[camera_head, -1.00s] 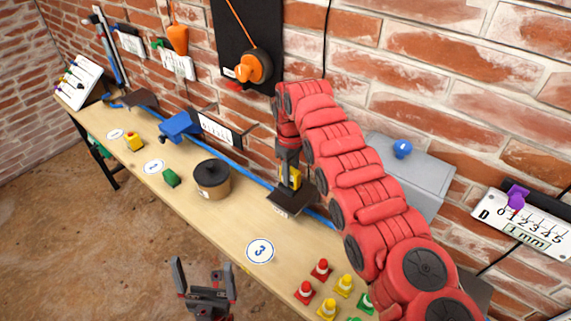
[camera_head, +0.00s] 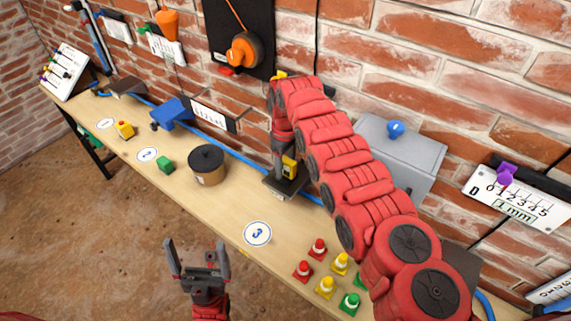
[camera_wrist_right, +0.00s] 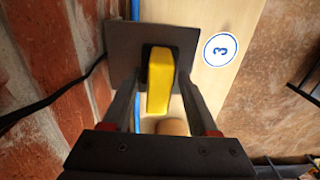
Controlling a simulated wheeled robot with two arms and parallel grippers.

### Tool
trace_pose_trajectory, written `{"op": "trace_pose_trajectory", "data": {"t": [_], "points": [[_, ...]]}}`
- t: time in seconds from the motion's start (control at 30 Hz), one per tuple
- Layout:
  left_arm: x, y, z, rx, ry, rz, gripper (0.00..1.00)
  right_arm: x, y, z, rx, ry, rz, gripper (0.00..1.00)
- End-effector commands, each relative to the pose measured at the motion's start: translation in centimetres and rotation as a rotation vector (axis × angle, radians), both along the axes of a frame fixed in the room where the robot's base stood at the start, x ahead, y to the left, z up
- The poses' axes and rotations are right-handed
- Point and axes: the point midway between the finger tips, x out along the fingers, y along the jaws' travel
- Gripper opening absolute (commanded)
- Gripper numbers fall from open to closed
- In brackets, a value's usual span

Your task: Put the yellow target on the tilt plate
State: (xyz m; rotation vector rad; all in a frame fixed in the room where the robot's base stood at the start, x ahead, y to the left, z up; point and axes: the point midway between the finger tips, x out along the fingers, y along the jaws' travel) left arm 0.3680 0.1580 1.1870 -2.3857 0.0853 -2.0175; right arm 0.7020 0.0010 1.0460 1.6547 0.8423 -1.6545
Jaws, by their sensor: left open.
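The yellow target (camera_head: 289,167) is at the dark tilt plate (camera_head: 286,190) on the bench by the wall. In the right wrist view the yellow target (camera_wrist_right: 160,82) stands out over the dark plate (camera_wrist_right: 122,43) and appears to rest on it; exact contact is hard to see. My right gripper (camera_wrist_right: 160,78) reaches down around the target, one finger on each side with a visible gap, so it looks open. In the head view its fingers are partly hidden by the red arm. My left gripper (camera_head: 197,250) is open and empty in front of the bench edge.
A marker disc 3 (camera_head: 257,233) lies in front. Several small coloured cones (camera_head: 326,286) stand at the front right. A grey box (camera_head: 402,150) is on the wall behind.

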Motion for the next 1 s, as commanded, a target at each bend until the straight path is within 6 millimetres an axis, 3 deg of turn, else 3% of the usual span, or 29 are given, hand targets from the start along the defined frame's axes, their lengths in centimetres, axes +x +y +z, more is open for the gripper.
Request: {"op": "trace_pose_trajectory", "data": {"t": [0.23, 0.33, 0.63, 0.87, 1.0], "points": [[0.0, 0.0, 0.5, 0.000, 0.000, 0.000, 1.00, 0.0, 0.0, 0.5, 0.000, 0.000, 0.000, 0.60], [0.0, 0.0, -0.6, 0.000, 0.000, 0.000, 1.00, 0.1, -0.1, 1.1, 0.001, -0.001, -0.003, 0.60], [0.0, 0.0, -3.1, 0.000, 0.000, 0.000, 1.00, 0.0, 0.3, 7.4, 0.001, -0.005, 0.002, 0.60], [0.0, 0.0, -0.1, 0.000, 0.000, 0.000, 1.00, -0.1, -0.1, 11.3, -0.001, 0.002, -0.002, 0.60], [0.0, 0.0, 0.8, 0.000, 0.000, 0.000, 1.00, -0.1, 0.0, 12.2, 0.000, 0.001, 0.000, 0.60]]}}
